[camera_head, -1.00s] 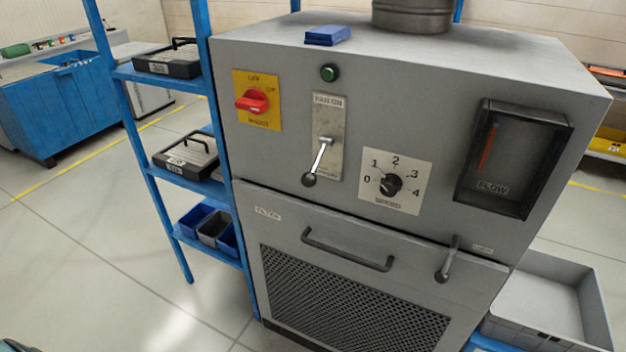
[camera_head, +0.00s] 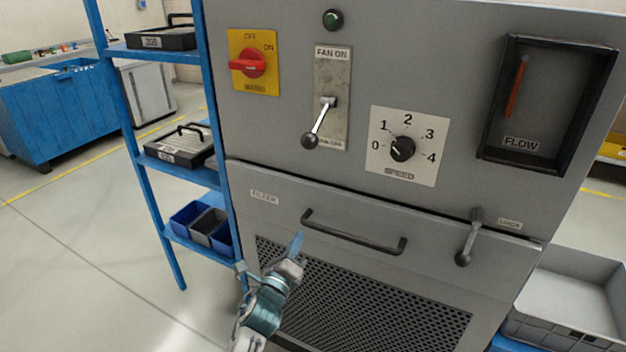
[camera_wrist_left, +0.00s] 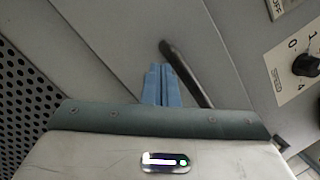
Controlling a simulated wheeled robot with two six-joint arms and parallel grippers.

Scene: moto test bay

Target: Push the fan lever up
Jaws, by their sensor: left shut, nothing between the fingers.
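The fan lever (camera_head: 319,124) is a metal rod with a black ball knob on a grey plate marked FAN ON, on the front of the grey cabinet. The rod slants downward, its knob at the plate's lower end. My left gripper (camera_head: 297,243) is below the lever, in front of the filter panel and near the left end of its dark handle (camera_head: 352,236). Its blue fingers are shut and empty. In the left wrist view the fingers (camera_wrist_left: 162,85) point toward the panel beside the handle (camera_wrist_left: 186,72); the lever is not seen there. My right gripper is not in view.
A red rotary switch (camera_head: 249,64) is left of the lever, and a speed dial (camera_head: 402,148) is right of it. A lock lever (camera_head: 468,240) sits lower right. A blue shelf rack (camera_head: 140,157) stands close on the left. A grey tray (camera_head: 575,290) is at the lower right.

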